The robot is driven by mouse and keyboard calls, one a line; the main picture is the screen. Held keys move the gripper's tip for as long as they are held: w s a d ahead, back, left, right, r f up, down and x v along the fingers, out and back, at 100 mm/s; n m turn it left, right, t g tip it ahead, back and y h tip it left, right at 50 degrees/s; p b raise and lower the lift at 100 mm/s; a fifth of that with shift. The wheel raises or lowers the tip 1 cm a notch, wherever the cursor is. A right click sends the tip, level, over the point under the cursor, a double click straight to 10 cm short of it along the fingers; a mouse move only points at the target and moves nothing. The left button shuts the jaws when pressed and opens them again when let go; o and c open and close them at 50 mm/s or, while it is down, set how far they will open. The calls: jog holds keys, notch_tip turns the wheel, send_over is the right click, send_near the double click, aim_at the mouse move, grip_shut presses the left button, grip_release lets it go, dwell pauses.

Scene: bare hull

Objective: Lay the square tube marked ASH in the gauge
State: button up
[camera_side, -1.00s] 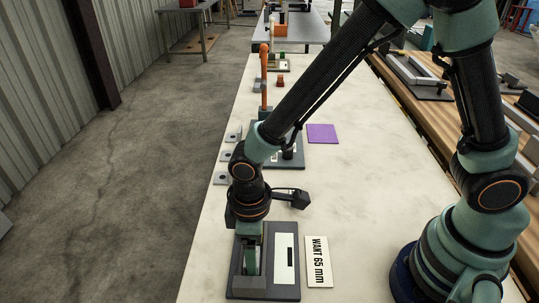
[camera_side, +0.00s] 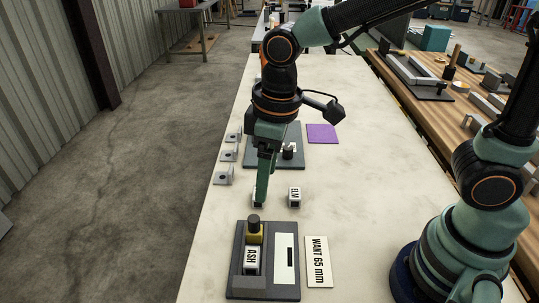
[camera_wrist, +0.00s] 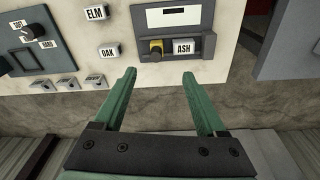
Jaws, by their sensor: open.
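The square tube marked ASH (camera_side: 251,261) lies in the slot of the dark gauge (camera_side: 237,285), label up. It also shows in the wrist view (camera_wrist: 184,47), beside the gauge's yellow block with a black knob (camera_wrist: 156,48). The yellow block (camera_side: 254,236) is at the far end of the tube in the side view. My gripper (camera_wrist: 159,74) is open and empty, with its fingers apart. In the side view my gripper (camera_side: 262,190) is above the table, beyond the gauge, and partly hides the OAK tube (camera_side: 258,201).
The ELM tube (camera_side: 294,197) stands right of OAK (camera_wrist: 108,50). A card reading WANT 65 mm (camera_side: 319,262) lies right of the gauge. A dark panel with a SOFT/HARD knob (camera_wrist: 35,55), several grey brackets (camera_side: 229,156) and a purple square (camera_side: 322,133) lie farther back.

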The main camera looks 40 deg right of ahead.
jog(key=d+r+m+t, duration=0.2)
jog(key=d+r+m, duration=0.1)
jog(key=d, duration=0.5)
jog(key=s+d+r+m+t, duration=0.1)
jog(key=d+r+m+t, duration=0.1)
jog(key=d, duration=0.6)
jog(key=shift+s+d+r+m+t+h, duration=0.3)
jog(key=shift+d+r+m, duration=0.1)
jog(key=shift+r+m, duration=0.5)
jog(key=shift+o, duration=0.3)
jog(key=shift+f, duration=0.1)
